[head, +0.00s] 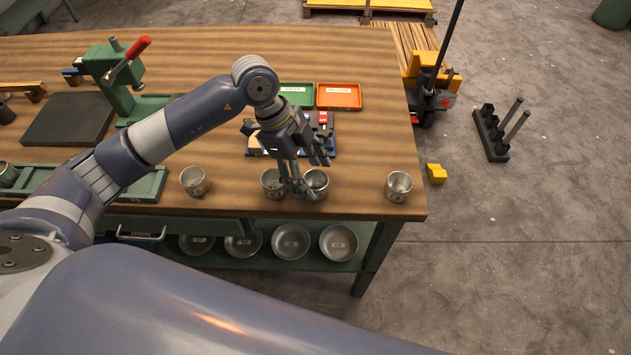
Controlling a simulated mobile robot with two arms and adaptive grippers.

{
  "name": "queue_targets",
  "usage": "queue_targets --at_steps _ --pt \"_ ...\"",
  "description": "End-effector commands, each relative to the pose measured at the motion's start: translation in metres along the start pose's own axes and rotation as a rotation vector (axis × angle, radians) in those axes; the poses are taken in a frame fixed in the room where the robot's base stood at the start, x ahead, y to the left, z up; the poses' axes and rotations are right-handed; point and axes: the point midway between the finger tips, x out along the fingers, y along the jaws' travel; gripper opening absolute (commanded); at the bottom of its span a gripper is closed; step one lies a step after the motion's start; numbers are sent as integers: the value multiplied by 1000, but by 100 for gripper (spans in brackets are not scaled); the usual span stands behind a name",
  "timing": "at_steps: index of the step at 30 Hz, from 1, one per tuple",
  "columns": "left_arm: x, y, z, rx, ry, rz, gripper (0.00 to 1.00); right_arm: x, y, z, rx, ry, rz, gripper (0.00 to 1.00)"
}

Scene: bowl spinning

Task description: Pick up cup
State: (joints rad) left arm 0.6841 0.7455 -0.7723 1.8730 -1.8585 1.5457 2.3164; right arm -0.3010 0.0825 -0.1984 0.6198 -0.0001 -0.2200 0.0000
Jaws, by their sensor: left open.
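Metal cups stand in a row along the front of the wooden workbench (365,150). One cup (193,183) is left of my gripper, and another cup (399,187) is near the right corner. Two more, a cup (270,184) and a cup (318,186), stand close together under my left gripper (309,178). The gripper is open and points down, its fingers overlapping the right one of this pair. I cannot tell whether a finger touches it or reaches inside. My right gripper is not in view.
A green tray (296,96) and an orange tray (339,97) lie behind the gripper. A green press (112,80) with a red handle stands at the back left. Metal bowls (291,242) sit on the shelf below. The bench top between the two rightmost cups is clear.

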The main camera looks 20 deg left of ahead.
Motion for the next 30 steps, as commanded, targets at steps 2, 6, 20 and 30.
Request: queue_targets --at_steps 2,6,20,30 --pt "10 2 -3 -2 2 5 63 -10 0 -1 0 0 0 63" --pt "28 1 -2 -1 1 2 63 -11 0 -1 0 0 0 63" --pt "32 1 -2 0 1 0 23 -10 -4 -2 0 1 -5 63" --pt "31 1 -2 0 1 0 21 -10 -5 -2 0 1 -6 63"
